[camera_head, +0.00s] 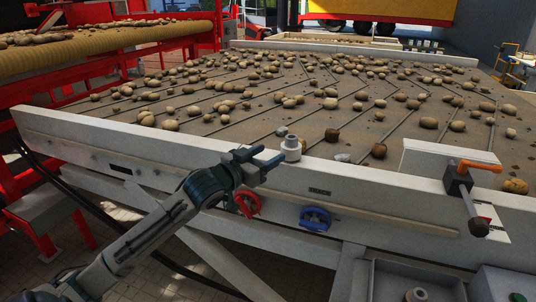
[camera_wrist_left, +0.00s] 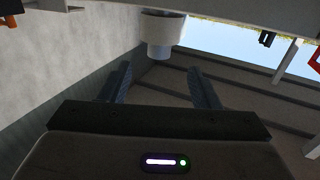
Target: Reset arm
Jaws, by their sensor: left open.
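My left arm comes in from the lower left in the head view, and its gripper (camera_head: 262,162) is at the near side wall of the conveyor table. In the left wrist view the two fingers of the left gripper (camera_wrist_left: 160,85) stand apart with nothing between them. A pale grey cylindrical fitting (camera_head: 291,148) stands just to the right of the fingertips in the head view. A similar pale fitting (camera_wrist_left: 162,35) shows beyond the fingers in the left wrist view. My right gripper is not in view.
Many potatoes (camera_head: 168,125) and dark clods (camera_head: 379,150) lie on the ribbed belt. The conveyor's light near wall (camera_head: 110,145) carries red (camera_head: 247,204) and blue (camera_head: 315,219) knobs. An orange-handled lever (camera_head: 466,185) stands at the right. A grey bin (camera_head: 395,270) is below.

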